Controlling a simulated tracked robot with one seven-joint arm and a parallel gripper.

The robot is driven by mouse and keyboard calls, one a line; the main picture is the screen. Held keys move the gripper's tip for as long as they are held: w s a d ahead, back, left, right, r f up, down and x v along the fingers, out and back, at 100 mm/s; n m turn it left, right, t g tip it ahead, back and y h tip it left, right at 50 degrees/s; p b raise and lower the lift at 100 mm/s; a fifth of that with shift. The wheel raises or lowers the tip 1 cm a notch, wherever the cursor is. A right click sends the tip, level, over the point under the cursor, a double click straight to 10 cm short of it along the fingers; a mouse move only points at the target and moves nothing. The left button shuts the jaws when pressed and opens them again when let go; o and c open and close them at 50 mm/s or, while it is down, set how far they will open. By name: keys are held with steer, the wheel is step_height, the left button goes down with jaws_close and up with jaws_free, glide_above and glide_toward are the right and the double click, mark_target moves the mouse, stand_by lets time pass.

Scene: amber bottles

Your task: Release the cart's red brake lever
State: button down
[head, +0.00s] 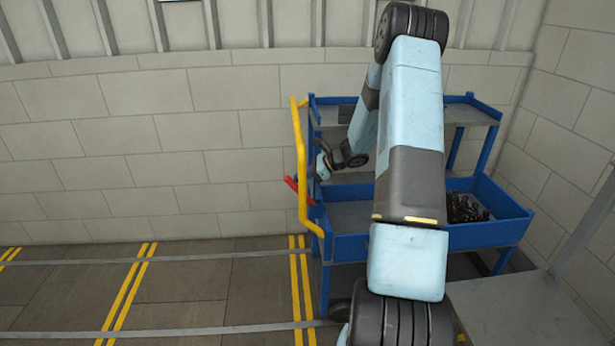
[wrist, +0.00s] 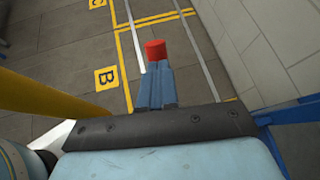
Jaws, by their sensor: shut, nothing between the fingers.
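The blue cart (head: 345,248) stands against the wall, with a yellow handle (head: 301,150) on its left end. The red brake lever (head: 291,184) sticks out by the handle, tilted up to the left. My gripper (head: 320,170) is at the cart's left end, just right of the lever, partly hidden by the frame. In the wrist view my gripper's fingers (wrist: 156,70) are together with nothing between them. The lever's red end (wrist: 155,48) shows just beyond the fingertips. I cannot tell whether they touch it. The lever's lower part is hidden there.
Several dark bottles (head: 466,208) lie in the cart's lower tray at right. The yellow handle (wrist: 50,95) runs close on the left in the wrist view. A grey surface (head: 520,312) is at front right. Floor left of the cart is clear, with yellow lines.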

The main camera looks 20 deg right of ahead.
steer(key=shift+w+a+f, duration=0.15)
steer(key=shift+a+f, duration=0.15)
steer(key=shift+a, duration=0.25)
steer(key=shift+d+r, duration=0.1)
steer(key=shift+s+d+r, duration=0.2)
steer(key=shift+s, duration=0.05)
steer(key=v, duration=1.3)
steer(key=shift+a+r, duration=0.15)
steer(key=shift+r, duration=0.15)
steer(key=shift+w, duration=0.15)
